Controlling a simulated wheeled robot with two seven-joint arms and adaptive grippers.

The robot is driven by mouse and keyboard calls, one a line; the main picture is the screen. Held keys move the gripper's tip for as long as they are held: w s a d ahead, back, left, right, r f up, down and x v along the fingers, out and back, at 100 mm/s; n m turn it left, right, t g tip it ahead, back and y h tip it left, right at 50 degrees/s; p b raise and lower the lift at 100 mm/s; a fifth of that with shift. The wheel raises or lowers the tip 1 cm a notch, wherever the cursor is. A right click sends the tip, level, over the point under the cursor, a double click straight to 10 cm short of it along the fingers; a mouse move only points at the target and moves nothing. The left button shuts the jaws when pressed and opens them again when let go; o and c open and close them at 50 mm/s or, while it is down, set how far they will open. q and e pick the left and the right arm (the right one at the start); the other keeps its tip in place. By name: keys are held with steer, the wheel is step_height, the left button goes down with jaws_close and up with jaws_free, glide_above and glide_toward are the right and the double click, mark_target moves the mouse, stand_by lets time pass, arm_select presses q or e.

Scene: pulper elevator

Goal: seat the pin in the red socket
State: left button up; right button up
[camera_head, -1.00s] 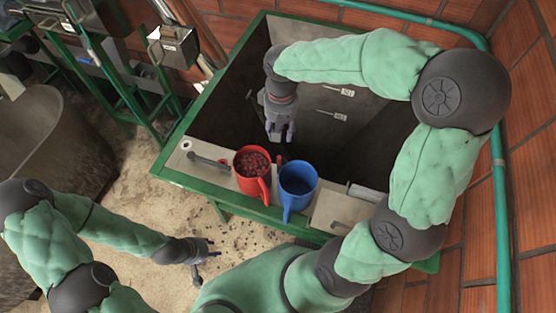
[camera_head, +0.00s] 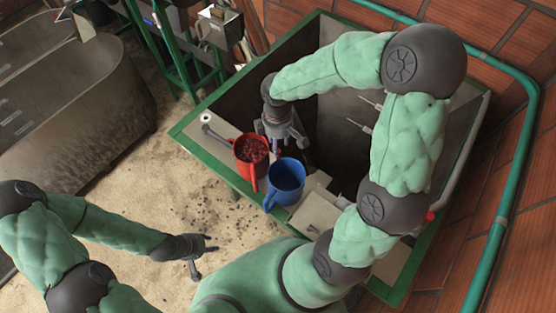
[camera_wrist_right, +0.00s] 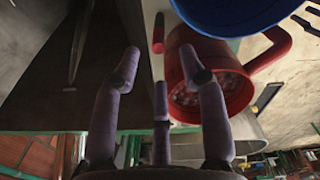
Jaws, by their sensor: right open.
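My right gripper (camera_head: 286,146) is open and empty, pointing down at the tank's ledge just behind the red mug. In the right wrist view, its purple fingers (camera_wrist_right: 160,62) are spread. A small red peg-like piece (camera_wrist_right: 158,35) shows ahead of them beside the red mug; I cannot tell whether it is the pin. A small red round piece (camera_head: 429,216) sits near the tank's right side; I cannot tell whether it is the red socket. My left gripper (camera_head: 212,259) hangs over the floor, fingers apart and empty.
The red mug (camera_head: 239,152), holding dark red cherries, and the blue mug (camera_head: 284,183) stand on the ledge close to my right gripper. A grey lever (camera_head: 214,134) lies to their left. The green-rimmed tank (camera_head: 335,120) is open behind.

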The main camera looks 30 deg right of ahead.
mark_target(278, 158)
steer(key=shift+s+f, duration=0.15)
steer(key=shift+f, duration=0.35)
steer(key=shift+f+p, duration=0.3)
steer(key=shift+f, duration=2.05)
jaws_close()
